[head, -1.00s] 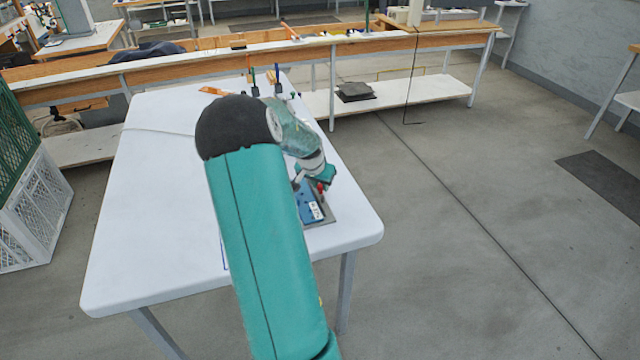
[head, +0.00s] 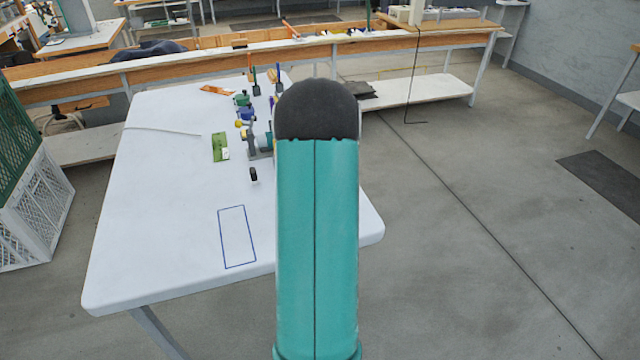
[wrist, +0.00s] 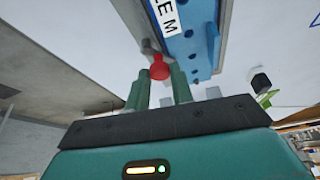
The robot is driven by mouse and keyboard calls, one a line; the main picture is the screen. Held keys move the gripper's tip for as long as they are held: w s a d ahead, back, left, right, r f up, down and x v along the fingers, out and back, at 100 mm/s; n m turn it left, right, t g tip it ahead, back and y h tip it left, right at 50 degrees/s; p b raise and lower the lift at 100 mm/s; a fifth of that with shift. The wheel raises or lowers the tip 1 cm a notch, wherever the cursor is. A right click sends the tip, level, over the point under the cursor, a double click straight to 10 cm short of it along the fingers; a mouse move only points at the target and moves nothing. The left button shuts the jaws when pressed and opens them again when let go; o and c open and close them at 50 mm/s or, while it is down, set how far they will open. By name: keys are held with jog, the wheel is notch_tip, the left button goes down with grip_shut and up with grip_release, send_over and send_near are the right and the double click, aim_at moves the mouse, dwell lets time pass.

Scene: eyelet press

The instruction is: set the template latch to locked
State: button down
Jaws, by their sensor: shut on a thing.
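In the wrist view, a red knob (wrist: 159,68) sits between the green fingertips of my gripper (wrist: 159,76), which is shut on it. The knob is at the edge of a blue template (wrist: 202,42) with a white label showing large black letters. A grey plate (wrist: 233,25) lies along the template. I take the knob to be the handle of the template latch; the rest of the latch is mostly hidden and its setting cannot be read. In the head view my arm hides the gripper, knob and template.
On the white table (head: 160,240) are a blue outlined rectangle (head: 237,237), a small black object (head: 254,174), a green card (head: 220,147) and a grey press-like device (head: 254,142). Several tools stand at the back. The table's left part is mostly clear.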

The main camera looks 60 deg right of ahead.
jog(key=shift+s+a+n+t+y, duration=0.1)
jog(key=shift+n+t+y, duration=0.2)
jog(key=shift+n, duration=0.8)
jog(key=shift+s+a+n+t+y, duration=0.15)
jog(key=shift+n+y, duration=0.25)
jog(key=shift+n, duration=0.7)
jog(key=shift+w, duration=0.1)
jog(key=c, duration=1.2)
grip_release()
jog(key=shift+r, duration=0.1)
jog(key=v, duration=1.3)
jog(key=shift+s+r, duration=0.2)
jog(key=shift+s, duration=0.05)
jog(key=shift+a, duration=0.1)
